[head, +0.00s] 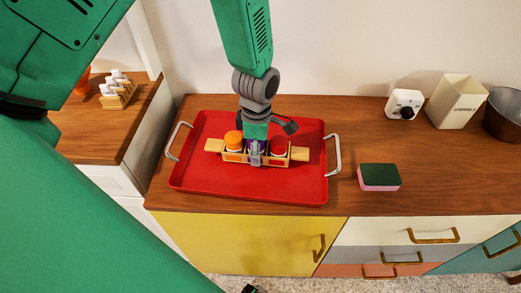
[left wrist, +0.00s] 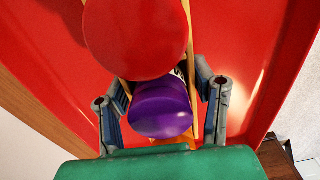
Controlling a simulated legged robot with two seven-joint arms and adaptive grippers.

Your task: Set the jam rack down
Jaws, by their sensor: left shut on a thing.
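The jam rack (head: 299,154) is a narrow wooden carrier with jars under an orange lid (head: 234,138), a purple lid and a red lid (head: 279,145). It is level inside the outline of the red tray (head: 245,190); whether its base touches the tray floor I cannot tell. My left gripper (head: 256,157) comes down from above and is shut on the middle of the rack. In the left wrist view its fingers (left wrist: 163,105) lie on either side of the purple lid (left wrist: 160,112), with the red lid (left wrist: 135,35) beyond. My right gripper is not in view.
The tray has metal handles (head: 334,155) at both ends. A green and pink sponge (head: 379,177) lies to its right. A white timer (head: 404,104), a cream bin (head: 455,100) and a dark metal bowl (head: 504,113) stand farther right. Another small rack (head: 117,92) is on the left counter.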

